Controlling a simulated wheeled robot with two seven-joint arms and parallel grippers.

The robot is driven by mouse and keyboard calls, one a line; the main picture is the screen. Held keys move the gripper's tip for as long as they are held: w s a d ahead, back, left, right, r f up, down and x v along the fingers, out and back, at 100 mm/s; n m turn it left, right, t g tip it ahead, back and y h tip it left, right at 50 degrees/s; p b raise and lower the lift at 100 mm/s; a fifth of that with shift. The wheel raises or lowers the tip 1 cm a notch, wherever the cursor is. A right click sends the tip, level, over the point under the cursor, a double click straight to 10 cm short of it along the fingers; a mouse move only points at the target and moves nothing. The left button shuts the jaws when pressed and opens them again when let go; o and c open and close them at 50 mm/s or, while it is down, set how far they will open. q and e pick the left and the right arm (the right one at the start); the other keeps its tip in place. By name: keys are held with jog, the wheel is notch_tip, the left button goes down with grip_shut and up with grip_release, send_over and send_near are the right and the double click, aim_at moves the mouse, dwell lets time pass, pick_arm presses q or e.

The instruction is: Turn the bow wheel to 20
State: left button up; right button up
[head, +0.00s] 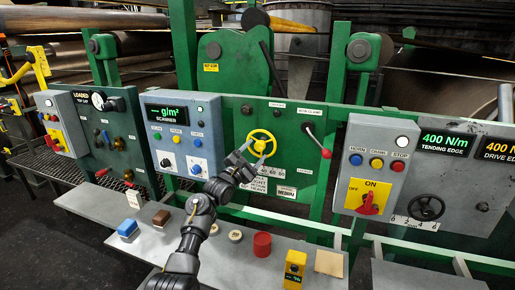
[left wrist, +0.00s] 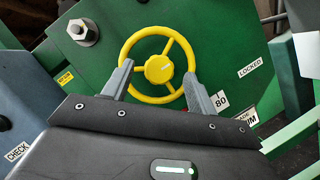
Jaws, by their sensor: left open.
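The yellow three-spoked wheel (head: 261,143) is on the green panel in the middle of the head view. A number strip (head: 270,171) sits under it, partly hidden by my gripper. My left gripper (head: 250,154) is open in front of the wheel's lower left side. In the left wrist view the wheel (left wrist: 159,42) shows whole rim, hub and spokes. The open left gripper (left wrist: 157,68) has one finger at each side of the lower rim; I cannot tell whether they touch it. An "80" label (left wrist: 221,100) shows beside the right finger. My right gripper is not in view.
A lever with a red knob (head: 325,153) projects right of the wheel. The blue-grey scanner box (head: 181,115) stands left. Below, a grey shelf holds a red cylinder (head: 262,245) and a yellow device (head: 295,268).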

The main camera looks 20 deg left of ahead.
pick_arm(q)
jog(key=shift+x, duration=1)
jog(key=shift+c, duration=0.4)
jog(key=c, duration=0.9)
